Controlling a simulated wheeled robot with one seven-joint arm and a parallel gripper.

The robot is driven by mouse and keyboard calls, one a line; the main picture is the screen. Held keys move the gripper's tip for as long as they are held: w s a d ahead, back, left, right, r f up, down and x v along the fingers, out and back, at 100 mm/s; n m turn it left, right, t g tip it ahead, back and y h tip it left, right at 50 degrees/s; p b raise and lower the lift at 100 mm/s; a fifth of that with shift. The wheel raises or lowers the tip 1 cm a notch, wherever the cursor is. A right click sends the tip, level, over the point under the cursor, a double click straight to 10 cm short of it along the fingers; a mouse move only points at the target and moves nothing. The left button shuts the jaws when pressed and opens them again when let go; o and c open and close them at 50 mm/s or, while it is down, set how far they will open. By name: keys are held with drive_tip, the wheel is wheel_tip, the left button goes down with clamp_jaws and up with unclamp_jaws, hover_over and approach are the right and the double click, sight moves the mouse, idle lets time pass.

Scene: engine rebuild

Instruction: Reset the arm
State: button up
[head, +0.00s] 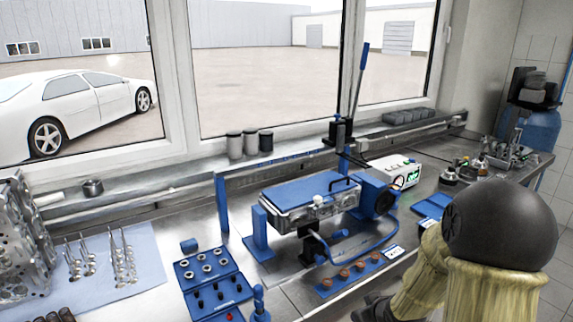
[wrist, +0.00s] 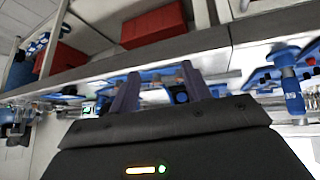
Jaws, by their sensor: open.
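My arm (head: 498,235) comes in at the lower right of the head view, in a tan sleeve with a dark round joint. My gripper (wrist: 158,88) shows in the wrist view as two upright fingers set apart, with no held object visible between them. It is open. In the head view only a dark part of the hand shows at the bottom edge, and the fingertips cannot be made out. The blue-topped engine fixture (head: 312,194) stands on the bench, left of my arm and apart from it.
A blue tray of small parts (head: 213,282) and a blue strip with copper-coloured pieces (head: 352,272) lie near the front. A white control box (head: 396,170) stands behind my arm. Metal engine parts (head: 22,235) sit far left. Red boxes (wrist: 153,25) show in the wrist view.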

drive_tip(key=s+a+r+m+g, duration=0.2)
drive_tip(key=s+r, duration=0.1)
drive_tip(key=s, duration=0.4)
drive_tip(key=s+a+r+m+g+h, duration=0.1)
drive_tip(key=s+a+r+m+g, duration=0.1)
drive_tip(key=s, duration=0.5)
drive_tip(key=shift+s+a+r+g+p, duration=0.25)
drive_tip(key=shift+a+r+g+p, duration=0.2)
drive_tip(key=shift+r, duration=0.35)
drive_tip(key=shift+w, duration=0.1)
drive_tip(key=shift+a, duration=0.15)
drive_tip(key=shift+s+d, duration=0.2)
